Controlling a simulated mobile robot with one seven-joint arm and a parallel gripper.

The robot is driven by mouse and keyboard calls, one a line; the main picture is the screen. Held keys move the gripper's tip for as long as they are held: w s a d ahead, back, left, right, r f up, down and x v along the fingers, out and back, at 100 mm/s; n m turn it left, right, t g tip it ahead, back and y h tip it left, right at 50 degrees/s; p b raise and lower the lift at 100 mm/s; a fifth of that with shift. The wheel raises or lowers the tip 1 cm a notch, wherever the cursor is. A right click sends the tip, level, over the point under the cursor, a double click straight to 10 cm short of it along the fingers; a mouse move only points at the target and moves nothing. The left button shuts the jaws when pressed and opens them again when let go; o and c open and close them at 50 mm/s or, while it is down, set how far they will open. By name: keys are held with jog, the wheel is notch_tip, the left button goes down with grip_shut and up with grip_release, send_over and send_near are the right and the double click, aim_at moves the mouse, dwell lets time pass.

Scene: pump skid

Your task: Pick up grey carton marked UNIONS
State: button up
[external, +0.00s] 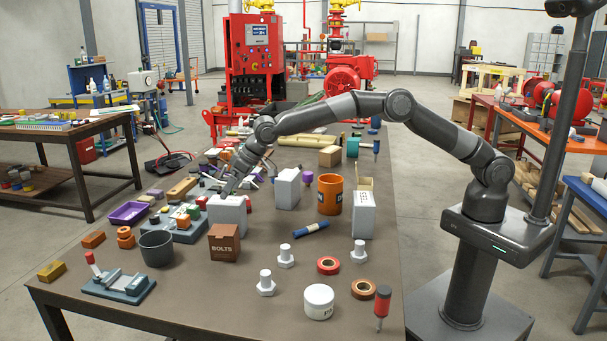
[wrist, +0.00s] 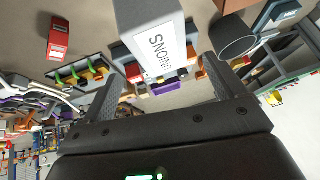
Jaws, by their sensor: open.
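The grey carton marked UNIONS (wrist: 136,28) shows at the top of the wrist view, its white label readable but turned over. In the external view, a plain grey carton (external: 229,216) stands upright on the table directly under my gripper (external: 229,187); its label is not visible from there. My gripper is open. In the wrist view its two fingers (wrist: 163,72) lie on either side of the carton's near end, with visible gaps. I cannot tell how deep the carton is between them.
A brown BOLTS box (external: 224,243) and a dark grey cup (external: 156,248) stand close in front. Another grey carton (external: 287,190), an orange tub (external: 330,194) and a labelled pale carton (external: 363,215) stand to the right. The table's front right is partly clear.

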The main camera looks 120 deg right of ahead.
aim_at(227, 200)
jog(key=x, duration=0.3)
jog(key=shift+a+f, duration=0.25)
jog(key=shift+f, duration=0.15)
jog(key=shift+x, duration=0.95)
jog(key=shift+c, duration=0.6)
jog(key=shift+r, duration=0.1)
jog(key=c, duration=1.6)
jog(key=shift+c, duration=0.2)
